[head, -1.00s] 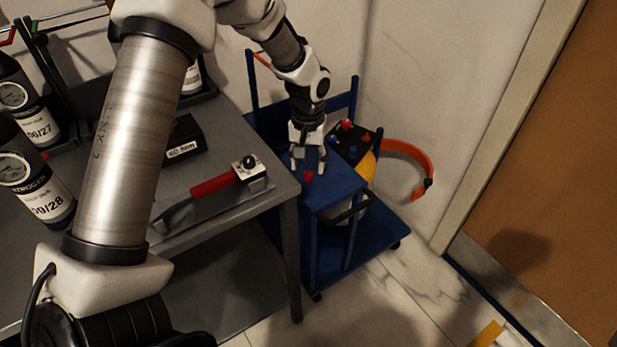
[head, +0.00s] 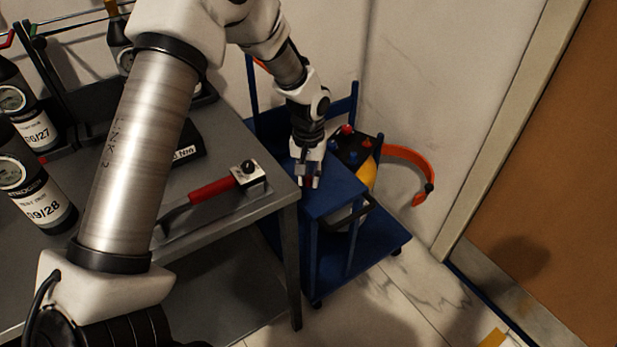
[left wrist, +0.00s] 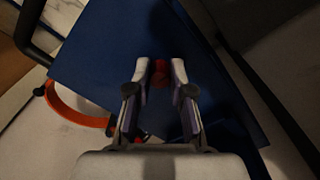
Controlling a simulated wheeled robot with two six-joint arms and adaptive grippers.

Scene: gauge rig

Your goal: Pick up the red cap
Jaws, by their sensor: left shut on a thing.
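My left gripper (head: 309,183) points down over the blue top of the cart (head: 338,194), close to its table-side edge. Its fingers are shut on a red cap (left wrist: 159,72), which shows between the fingertips in the left wrist view, with the blue surface around it. In the head view the fingers hide most of this cap. I cannot tell whether it still touches the cart top. My right gripper is not in view.
A black tray (head: 349,157) with red and blue pieces sits behind the gripper. The grey table (head: 225,140) holds a red-handled tool (head: 212,189) and labelled gauge bottles (head: 40,205).

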